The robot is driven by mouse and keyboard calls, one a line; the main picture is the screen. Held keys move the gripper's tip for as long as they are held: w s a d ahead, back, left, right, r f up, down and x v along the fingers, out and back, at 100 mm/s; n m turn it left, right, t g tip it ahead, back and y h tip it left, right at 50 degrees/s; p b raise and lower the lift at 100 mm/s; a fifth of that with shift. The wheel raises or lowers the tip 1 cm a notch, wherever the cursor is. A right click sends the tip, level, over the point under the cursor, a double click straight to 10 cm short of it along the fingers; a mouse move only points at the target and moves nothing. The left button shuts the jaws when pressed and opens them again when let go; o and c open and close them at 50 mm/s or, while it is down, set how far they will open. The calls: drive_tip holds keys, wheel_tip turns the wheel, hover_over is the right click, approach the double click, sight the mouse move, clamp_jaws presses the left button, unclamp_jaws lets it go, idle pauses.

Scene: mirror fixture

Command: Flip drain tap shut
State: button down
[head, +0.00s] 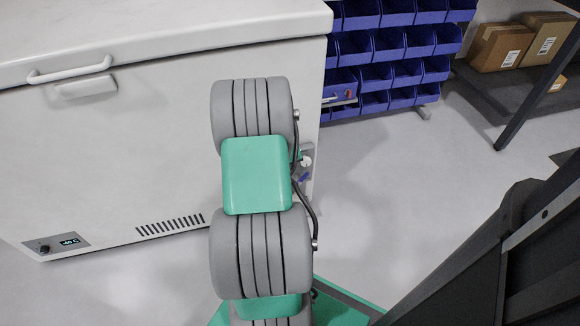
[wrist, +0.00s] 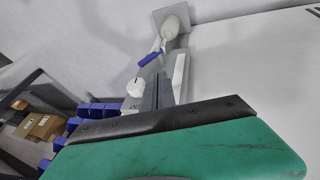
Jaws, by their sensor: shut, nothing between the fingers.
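The drain tap (wrist: 172,27) shows in the wrist view as a white body on a grey plate on the white freezer's side. Its blue lever (wrist: 151,58) sticks out from it, slanting down and left. In the head view the blue lever (head: 303,178) shows just right of my arm, which hides part of the tap area. My gripper (wrist: 178,68) is shut and empty, its grey fingers close below the lever in the wrist view. I cannot tell whether they touch it.
The white chest freezer (head: 130,140) fills the left. Blue bins (head: 388,45) stand behind it. Cardboard boxes (head: 505,45) sit on a dark shelf at the right. A small white rounded piece (wrist: 133,88) lies near my fingers. Floor (head: 400,170) right of the freezer is clear.

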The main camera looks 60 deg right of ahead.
sight(303, 176)
drive_tip(key=d+f+b, duration=0.1)
drive_tip(key=f, duration=0.1)
drive_tip(key=s+d+f+b, duration=0.1)
drive_tip(key=f, duration=0.1)
drive_tip(key=s+d+f+b, duration=0.1)
drive_tip(key=d+f, duration=0.1)
drive_tip(key=shift+s+f, duration=0.1)
